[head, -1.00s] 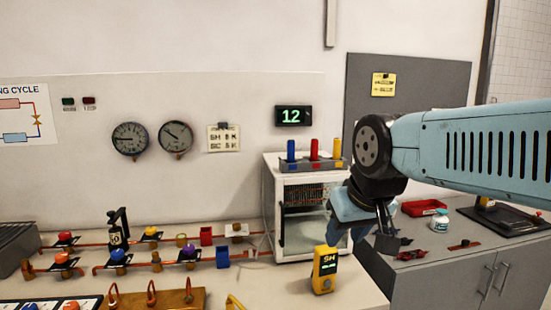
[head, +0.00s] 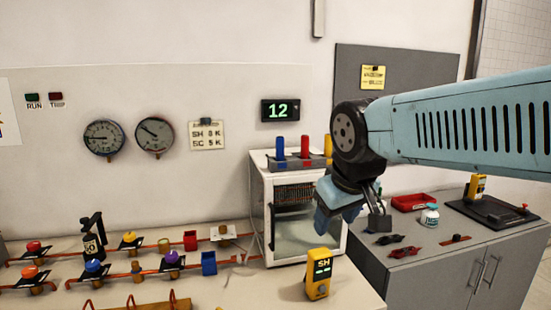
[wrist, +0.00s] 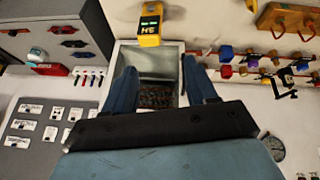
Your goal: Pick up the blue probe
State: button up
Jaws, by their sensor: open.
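The blue probe (head: 280,148) stands upright at the left of a dark rack (head: 310,161) on top of a white glass-fronted cabinet (head: 256,205). A red probe (head: 305,148) and a yellow probe (head: 329,148) stand to its right in the same rack. My gripper (head: 335,203) is in front of the cabinet's right side, lower than the rack and right of the blue probe, apart from it. In the wrist view my gripper's blue fingers (wrist: 162,82) are spread with nothing between them, facing the cabinet. I cannot make out the blue probe in that view.
A yellow SH meter (head: 318,273) stands on the bench before the cabinet. Pipes with several coloured valves run along the bench at left, with a blue cup (head: 209,263) nearby. A grey side cabinet (head: 440,270) at right carries a red tray (head: 412,202) and small tools.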

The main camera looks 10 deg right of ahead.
jog(key=w+d+r+n+h, duration=0.1)
jog(key=w+r+n+h, duration=0.2)
jog(key=w+n, duration=0.55)
jog(key=n+t+h, duration=0.5)
jog(key=n, duration=1.3)
send_near(282, 144)
jog(key=x, duration=1.2)
jog(key=shift+w+a, duration=0.15)
jog(key=shift+w, duration=0.55)
jog(key=shift+c, duration=0.3)
grip_shut()
